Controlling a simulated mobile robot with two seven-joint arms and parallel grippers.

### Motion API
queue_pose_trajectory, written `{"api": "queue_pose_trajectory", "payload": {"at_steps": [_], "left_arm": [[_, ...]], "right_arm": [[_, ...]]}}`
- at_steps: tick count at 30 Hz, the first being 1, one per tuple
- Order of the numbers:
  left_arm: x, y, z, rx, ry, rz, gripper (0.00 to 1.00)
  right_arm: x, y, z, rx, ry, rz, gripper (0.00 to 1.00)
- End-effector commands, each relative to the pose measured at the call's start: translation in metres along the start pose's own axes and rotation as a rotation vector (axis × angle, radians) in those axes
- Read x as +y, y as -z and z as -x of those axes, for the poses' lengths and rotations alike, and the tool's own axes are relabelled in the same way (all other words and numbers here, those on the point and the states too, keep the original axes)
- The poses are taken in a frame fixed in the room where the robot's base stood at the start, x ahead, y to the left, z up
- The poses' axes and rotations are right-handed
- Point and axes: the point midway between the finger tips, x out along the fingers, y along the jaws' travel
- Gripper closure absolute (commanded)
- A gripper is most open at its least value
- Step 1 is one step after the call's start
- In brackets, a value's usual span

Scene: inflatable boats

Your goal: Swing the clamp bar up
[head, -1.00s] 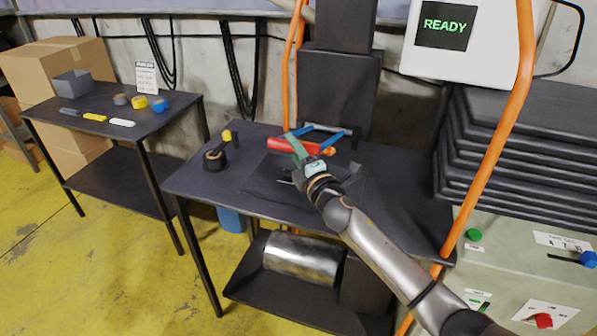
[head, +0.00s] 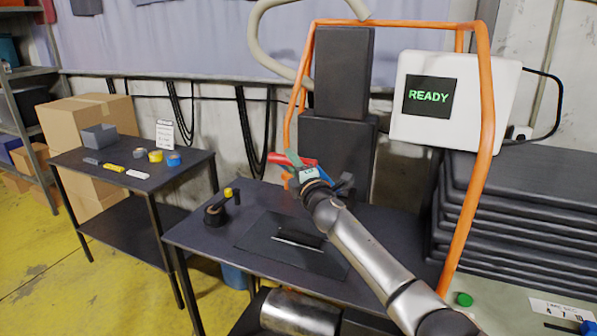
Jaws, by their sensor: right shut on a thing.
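The clamp bar (head: 277,158) shows as a red end left of my gripper, raised well above the black table (head: 385,245). A blue arm (head: 344,184) on its right reaches toward the black column behind. My right gripper (head: 293,160) has green fingers and is at the bar, shut on it. The gripper and wrist hide much of the bar and the exact contact. Below, the dark bed plate (head: 255,237) lies uncovered on the table. My left gripper is not in view.
A black lever with a yellow knob (head: 228,192) stands at the table's left. Orange frame tubes (head: 484,120) and a control box reading READY (head: 455,100) are at right. Black stacked slabs (head: 520,205) lie below it. A side table (head: 130,160) holds small items.

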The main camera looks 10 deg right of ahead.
Motion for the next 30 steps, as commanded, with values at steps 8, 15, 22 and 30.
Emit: {"api": "queue_pose_trajectory", "payload": {"at_steps": [8,15,22,30], "left_arm": [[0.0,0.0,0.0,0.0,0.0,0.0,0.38],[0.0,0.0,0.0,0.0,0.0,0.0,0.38],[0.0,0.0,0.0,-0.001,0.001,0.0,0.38],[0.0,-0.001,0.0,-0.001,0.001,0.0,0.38]], "right_arm": [[0.009,0.002,-0.008,-0.004,-0.003,0.0,1.0],[0.012,0.0,-0.009,-0.007,-0.007,0.001,1.0],[0.013,-0.001,-0.009,-0.009,-0.008,0.001,0.64],[0.01,0.001,-0.008,-0.006,-0.004,0.0,0.38]]}}
